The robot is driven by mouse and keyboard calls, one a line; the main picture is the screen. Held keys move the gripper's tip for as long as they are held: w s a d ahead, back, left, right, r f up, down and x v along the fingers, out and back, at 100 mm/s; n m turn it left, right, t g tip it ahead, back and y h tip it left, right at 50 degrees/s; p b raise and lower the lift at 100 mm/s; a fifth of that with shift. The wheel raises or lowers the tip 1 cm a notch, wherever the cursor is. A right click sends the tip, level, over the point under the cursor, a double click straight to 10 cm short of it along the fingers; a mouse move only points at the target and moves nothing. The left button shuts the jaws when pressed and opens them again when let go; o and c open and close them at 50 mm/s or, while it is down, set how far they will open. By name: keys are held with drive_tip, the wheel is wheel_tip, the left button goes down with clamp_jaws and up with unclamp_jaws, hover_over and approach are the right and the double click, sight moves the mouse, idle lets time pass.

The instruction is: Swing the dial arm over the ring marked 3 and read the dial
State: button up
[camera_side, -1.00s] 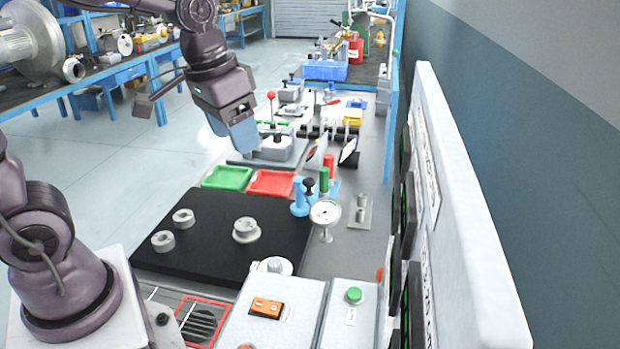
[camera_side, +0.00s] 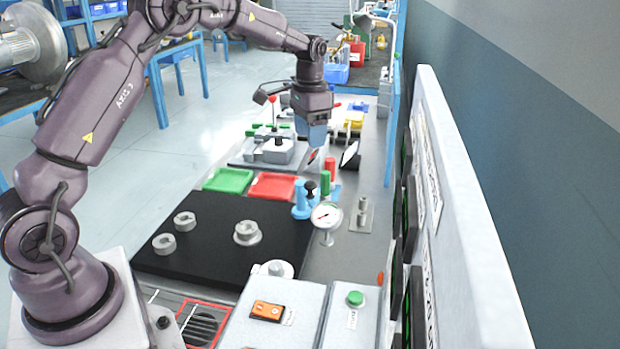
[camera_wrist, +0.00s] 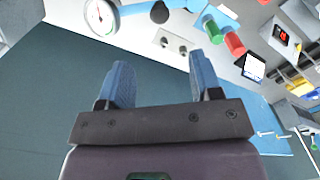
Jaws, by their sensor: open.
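The dial (camera_side: 326,214), a round white gauge with a needle, stands right of the black plate in the side view. It also shows at the top left of the wrist view (camera_wrist: 101,16). A black knob (camera_side: 310,187) is by the blue stand (camera_side: 301,204) behind the dial; it also shows in the wrist view (camera_wrist: 160,12). Three grey rings lie on the plate: left (camera_side: 164,244), rear (camera_side: 185,221) and right (camera_side: 247,232). I cannot read any number on them. My gripper (camera_side: 315,142) is open and empty, raised beyond the dial; its blue fingers (camera_wrist: 157,62) are apart.
The black plate (camera_side: 205,258) has free room between rings. Green (camera_side: 229,180) and red (camera_side: 272,186) trays lie behind it. Red (camera_side: 330,168) and green (camera_side: 325,183) cylinders stand near the knob. A tall white panel (camera_side: 460,200) bounds the right side.

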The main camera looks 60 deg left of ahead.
sight(310, 183)
wheel_tip(310, 183, down, 12)
drive_tip(key=shift+r, duration=0.15)
idle(0.3)
clamp_jaws()
